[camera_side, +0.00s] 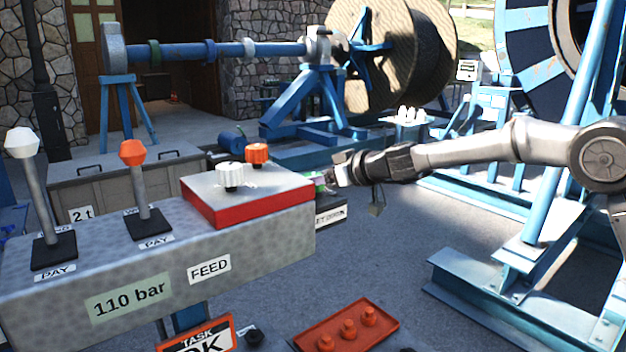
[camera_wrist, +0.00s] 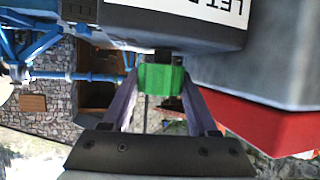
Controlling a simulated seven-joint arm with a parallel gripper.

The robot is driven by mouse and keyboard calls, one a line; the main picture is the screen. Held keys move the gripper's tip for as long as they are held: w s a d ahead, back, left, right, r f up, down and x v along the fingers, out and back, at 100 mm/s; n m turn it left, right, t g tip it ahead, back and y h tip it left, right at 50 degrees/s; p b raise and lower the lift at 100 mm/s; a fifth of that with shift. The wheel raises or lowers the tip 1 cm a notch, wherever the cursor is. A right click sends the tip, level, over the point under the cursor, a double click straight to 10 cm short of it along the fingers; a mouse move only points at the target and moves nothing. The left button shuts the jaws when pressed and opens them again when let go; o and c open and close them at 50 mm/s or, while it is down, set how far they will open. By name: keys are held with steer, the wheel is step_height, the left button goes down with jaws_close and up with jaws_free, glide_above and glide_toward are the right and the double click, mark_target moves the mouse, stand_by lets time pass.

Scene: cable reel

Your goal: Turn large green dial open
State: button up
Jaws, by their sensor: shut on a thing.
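The large green dial (camera_wrist: 162,78) sits between my gripper's two fingers in the wrist view, on a short dark stem against a grey box. In the side view only a small green part (camera_side: 323,181) shows, mostly hidden by the fingers and the console. My gripper (camera_side: 335,177) reaches in from the right, just beyond the right end of the console. It is shut on the dial, with one finger on each side, as the wrist view shows (camera_wrist: 163,85). The dial's turn angle cannot be told.
A console (camera_side: 255,262) with levers and a red-sided box (camera_side: 280,196), carrying a white knob (camera_side: 230,175) and an orange knob (camera_side: 257,153), stands left of my gripper. Blue steel frames (camera_side: 500,250) stand at right. A red tray (camera_side: 347,326) lies in front. Paving between is open.

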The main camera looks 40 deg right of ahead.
steer(key=shift+m+h, duration=1)
steer(key=shift+h, duration=0.2)
steer(key=shift+m+h, duration=0.8)
steer(key=shift+h, duration=0.1)
steer(key=o, duration=1.4)
steer(key=shift+c, duration=0.2)
steer(key=v, duration=1.3)
steer(key=shift+s+r, duration=0.15)
steer(key=shift+s, duration=0.25)
steer(key=shift+a, duration=0.1)
